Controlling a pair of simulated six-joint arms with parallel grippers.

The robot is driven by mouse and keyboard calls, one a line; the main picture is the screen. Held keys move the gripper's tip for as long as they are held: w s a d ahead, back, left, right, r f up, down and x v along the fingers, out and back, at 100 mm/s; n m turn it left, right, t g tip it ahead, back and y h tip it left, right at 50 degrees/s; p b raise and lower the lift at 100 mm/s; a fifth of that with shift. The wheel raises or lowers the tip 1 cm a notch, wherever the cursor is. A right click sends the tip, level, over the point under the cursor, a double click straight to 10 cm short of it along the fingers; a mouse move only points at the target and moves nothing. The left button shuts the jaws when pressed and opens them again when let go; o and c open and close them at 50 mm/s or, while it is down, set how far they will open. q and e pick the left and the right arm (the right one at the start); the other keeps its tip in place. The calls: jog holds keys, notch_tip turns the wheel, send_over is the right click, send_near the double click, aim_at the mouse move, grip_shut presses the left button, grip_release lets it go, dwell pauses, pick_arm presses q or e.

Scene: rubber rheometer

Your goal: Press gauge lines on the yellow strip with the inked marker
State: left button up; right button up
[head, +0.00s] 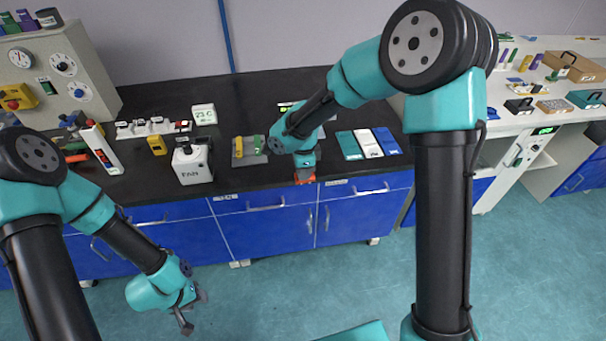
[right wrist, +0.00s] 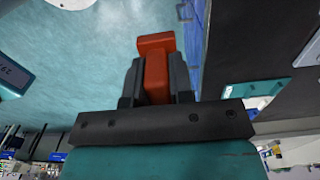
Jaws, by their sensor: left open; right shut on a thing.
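My right gripper (head: 304,166) is shut on an orange-red block (head: 304,178), which looks like the marker. It is over the bench's front edge. In the right wrist view the block (right wrist: 155,65) sits between the two dark fingers of the gripper (right wrist: 155,80); its inked face cannot be made out. A small yellow piece (head: 239,152), likely the strip, lies on a grey plate beside a green part (head: 258,143), left of my right gripper and apart from it. My left gripper (head: 188,318) is open and empty, low in front of the bench over the floor.
A white FAN box (head: 192,167) stands left of the grey plate. A yellow item (head: 157,146), a white-green 23 C display (head: 204,114) and a dial cabinet (head: 58,75) are further left. Green, white and blue panels (head: 367,144) lie to the right.

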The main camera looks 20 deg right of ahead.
jog(key=shift+r, duration=4.7)
jog(key=shift+w, duration=0.1)
